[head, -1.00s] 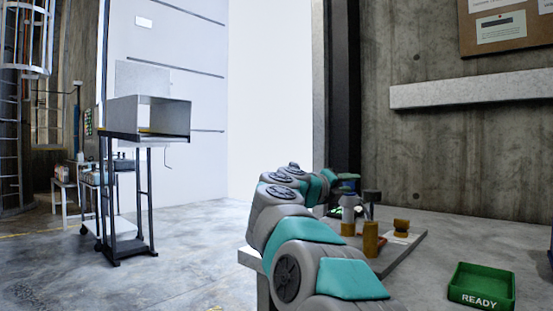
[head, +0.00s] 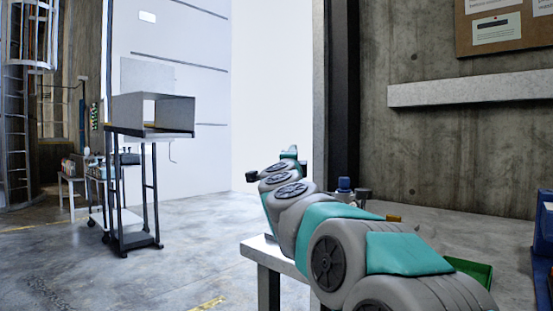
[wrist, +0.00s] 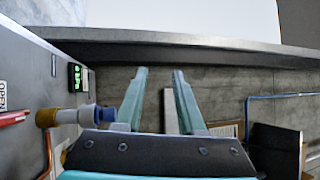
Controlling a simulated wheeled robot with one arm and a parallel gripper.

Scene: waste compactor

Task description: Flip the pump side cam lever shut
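In the wrist view, a red lever (wrist: 14,117) enters at the left edge beside a grey panel face marked OPEN (wrist: 3,95). Its far end is cut off, so I cannot tell its full pose. Right of it is a fitting with a brass-coloured end (wrist: 46,118), a pale body and a blue collar (wrist: 105,114). My gripper (wrist: 160,72) has its two teal fingers apart with nothing held between them. The fingers are right of the blue collar and apart from the red lever. In the head view my arm hides most of the bench fittings; a blue-topped fitting (head: 344,184) shows behind it.
A small green display (wrist: 76,77) is on the grey panel. In the head view, a green tray (head: 470,268) is partly hidden by my arm. A blue object (head: 545,225) stands at the right edge. A cart with a box (head: 153,113) stands left, with open floor around it.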

